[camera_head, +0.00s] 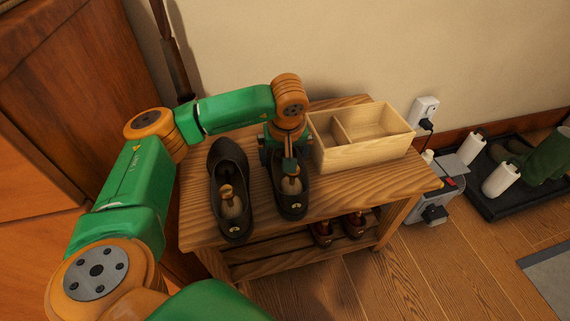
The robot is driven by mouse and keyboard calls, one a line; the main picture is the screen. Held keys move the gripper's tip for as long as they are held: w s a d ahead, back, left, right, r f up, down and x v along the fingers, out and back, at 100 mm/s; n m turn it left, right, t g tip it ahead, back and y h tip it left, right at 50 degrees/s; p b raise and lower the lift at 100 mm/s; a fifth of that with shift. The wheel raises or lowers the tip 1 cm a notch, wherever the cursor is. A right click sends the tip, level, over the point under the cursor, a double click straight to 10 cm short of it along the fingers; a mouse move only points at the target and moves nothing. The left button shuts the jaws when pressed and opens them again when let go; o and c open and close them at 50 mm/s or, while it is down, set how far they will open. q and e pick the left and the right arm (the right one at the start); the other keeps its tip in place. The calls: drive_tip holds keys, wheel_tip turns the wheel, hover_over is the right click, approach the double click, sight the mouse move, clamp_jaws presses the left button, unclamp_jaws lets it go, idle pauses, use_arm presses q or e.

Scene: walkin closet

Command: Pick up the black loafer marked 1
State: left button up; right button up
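Two black loafers stand side by side on the wooden bench, each with a wooden shoe tree inside. The left loafer (229,163) shows in full. The right loafer (288,207) is partly covered by my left arm. Each has a small pale mark near its front end, too small to read, so I cannot tell which is marked 1. My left gripper (290,168) points down over the right loafer, close to its shoe tree (292,185). Its fingertips overlap the shoe tree's knob in this view; whether they grip anything is unclear. My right gripper is out of view.
A pale wooden divided box (368,155) sits beside the right loafer on the bench (355,194). Dark reddish shoes (322,233) stand on the lower shelf. A black tray (500,206) with boots and white rolls lies on the floor at right. The wall is close behind.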

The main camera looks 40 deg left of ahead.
use_arm(q)
drive_tip(key=c, duration=1.4)
drive_tip(key=shift+o, duration=0.2)
drive_tip(key=shift+r, duration=0.1)
